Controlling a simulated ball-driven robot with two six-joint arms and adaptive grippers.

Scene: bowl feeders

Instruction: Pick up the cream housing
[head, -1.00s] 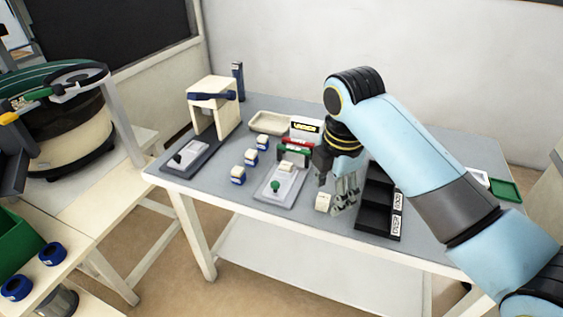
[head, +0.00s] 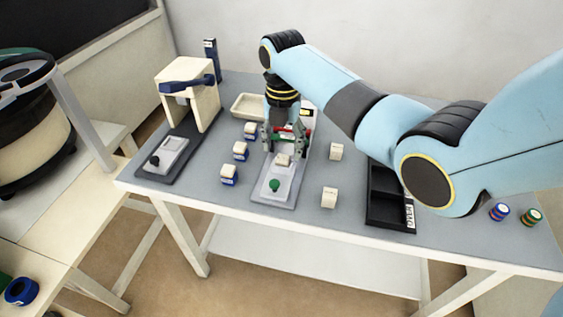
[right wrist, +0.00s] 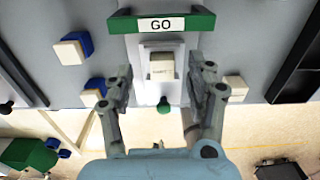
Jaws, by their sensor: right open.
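A cream housing (head: 284,159) sits in the grey fixture plate (head: 272,194), which has a green knob (head: 275,185) at its front. In the right wrist view the housing (right wrist: 161,66) lies between the fingers, with small print on its near face. My right gripper (head: 283,150) is open, pointing down over the fixture; its fingers (right wrist: 160,82) are apart on either side of the housing, not visibly closed on it. Two more cream blocks stand right of the fixture, one farther back (head: 336,151) and one nearer (head: 329,197). My left gripper is out of view.
A green GO bar (right wrist: 161,23) crosses the fixture behind the housing. Several cream-and-blue blocks (head: 240,150) stand in a row to the left. A press (head: 187,92) stands farther left, a black tray (head: 386,213) to the right, a beige tray (head: 247,107) behind.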

